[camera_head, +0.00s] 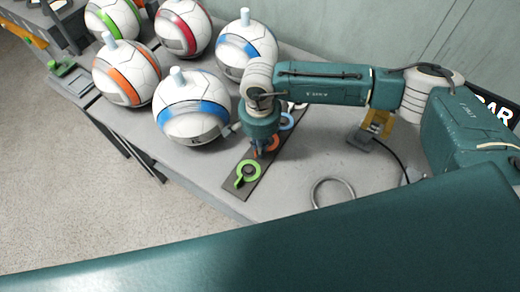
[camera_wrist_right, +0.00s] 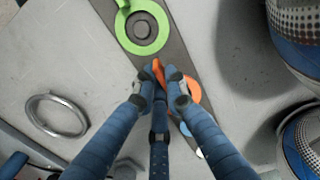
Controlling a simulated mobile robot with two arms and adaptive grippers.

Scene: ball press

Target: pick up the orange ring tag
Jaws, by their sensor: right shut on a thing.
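The orange ring tag (camera_head: 274,143) lies on a dark strip (camera_head: 262,168) on the grey table, mostly hidden behind my right gripper in the head view. In the right wrist view, my right gripper (camera_wrist_right: 160,76) is shut on the tab of the orange ring tag (camera_wrist_right: 193,93). The orange tab shows between the fingertips, and part of the ring shows beside the right finger. In that view I cannot tell whether the tag is clear of the strip. My left gripper is not in view.
A green ring tag (camera_head: 240,173) lies at the strip's near end, and a blue ring tag (camera_head: 288,121) at its far end. Several striped balls (camera_head: 192,108) stand to the left.

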